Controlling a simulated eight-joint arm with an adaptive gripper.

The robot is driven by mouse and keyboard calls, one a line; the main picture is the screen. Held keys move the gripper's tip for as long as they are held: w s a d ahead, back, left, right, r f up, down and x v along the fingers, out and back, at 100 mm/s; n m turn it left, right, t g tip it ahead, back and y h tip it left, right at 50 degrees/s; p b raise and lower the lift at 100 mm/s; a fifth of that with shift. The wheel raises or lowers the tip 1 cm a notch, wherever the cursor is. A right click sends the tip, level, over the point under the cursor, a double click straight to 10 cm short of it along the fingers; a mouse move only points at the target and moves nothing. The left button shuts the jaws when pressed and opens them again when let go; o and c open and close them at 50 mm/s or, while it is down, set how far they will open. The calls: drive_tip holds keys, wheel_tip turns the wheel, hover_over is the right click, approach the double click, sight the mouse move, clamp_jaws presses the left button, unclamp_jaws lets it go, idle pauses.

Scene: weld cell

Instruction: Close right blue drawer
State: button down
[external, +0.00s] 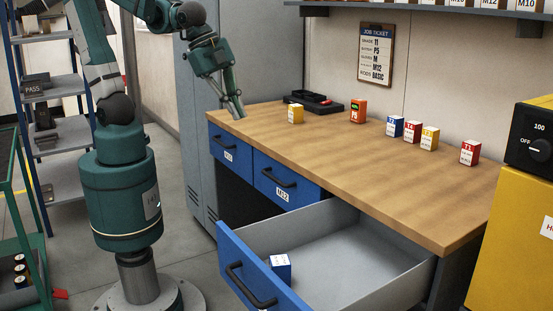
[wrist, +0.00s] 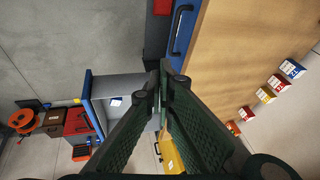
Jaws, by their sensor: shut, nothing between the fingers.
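The right blue drawer is pulled far out in the external view, with its blue front panel (external: 232,254) and dark handle (external: 245,284) standing well forward of the workbench. A small blue and white box (external: 280,268) lies inside, near the front panel. In the wrist view the open drawer (wrist: 88,104) is left of my fingers, with the box (wrist: 116,101) in it. My gripper (external: 240,115) is above the left end of the bench, well apart from the open drawer. Its fingers meet at the tips in the wrist view (wrist: 161,75) and hold nothing.
Two other blue drawers (external: 232,152), (external: 285,182) are closed, with protruding handles. The wooden benchtop (external: 330,160) carries a dark tray (external: 312,101) and several small boxes. A yellow cabinet (external: 510,220) stands at right. Grey floor (external: 195,235) is clear left of the open drawer.

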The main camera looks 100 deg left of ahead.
drive_tip(key=w+d+f+m+g+p, duration=0.1)
drive_tip(key=w+d+f+m, duration=0.15)
drive_tip(key=d, duration=0.45)
drive_tip(key=w+d+f+m+y+p, duration=0.15)
drive_tip(key=d+m, duration=0.25)
drive_tip(key=d, duration=0.4)
drive_tip(key=w+d+f+m+g, duration=0.1)
drive_tip(key=w+d+m, duration=0.1)
drive_tip(key=d+m, duration=0.35)
drive_tip(key=s+d+f+m, duration=0.1)
drive_tip(key=d+f+m, duration=0.1)
drive_tip(key=d+f, duration=0.2)
drive_tip(key=s+d+f+m+y+p, duration=0.1)
drive_tip(key=d+f, duration=0.3)
drive_tip(key=d, duration=0.7)
drive_tip(key=s+d+f+m+y, duration=0.1)
drive_tip(key=s+d+f+m, duration=0.2)
drive_tip(key=d, duration=0.4)
drive_tip(key=shift+d+f+m+p, duration=0.35)
drive_tip(key=shift+d+f+m, duration=0.05)
drive_tip(key=w+a+f+b, duration=0.3)
drive_tip(key=w+a+f, duration=0.2)
drive_tip(key=f, duration=0.4)
drive_tip(key=shift+w+a, duration=0.15)
drive_tip(key=shift+a, duration=0.1)
drive_tip(key=shift+w+a+f, duration=0.1)
